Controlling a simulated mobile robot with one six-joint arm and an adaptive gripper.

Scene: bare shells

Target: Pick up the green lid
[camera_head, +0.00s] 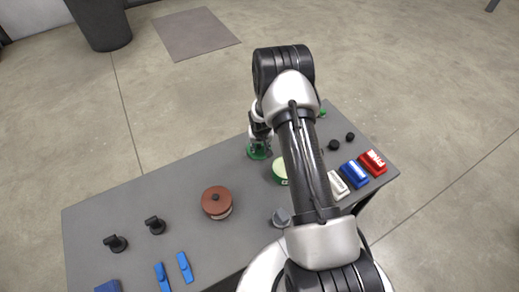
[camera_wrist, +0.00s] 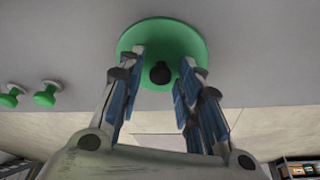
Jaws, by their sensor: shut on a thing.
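The green lid (camera_wrist: 175,30) is a round disc with a black knob (camera_wrist: 160,72), seen close up in the wrist view. My gripper (camera_wrist: 162,60) has one finger on each side of the knob, shut on the lid; the exact contact is hard to see. In the head view, the lid (camera_head: 258,154) is below my gripper (camera_head: 259,143), near the far edge of the grey table. I cannot tell whether it touches the table. A pale round pot with a green side (camera_head: 279,170) is just right of it, partly hidden by my arm.
On the table (camera_head: 130,205) are a brown lidded pot (camera_head: 216,201), black knobbed pieces (camera_head: 115,243), blue pieces (camera_head: 185,267) and a grey piece (camera_head: 281,217). White, blue and red blocks (camera_head: 372,162) stand at right. Two green knobs (camera_wrist: 46,94) show in the wrist view.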

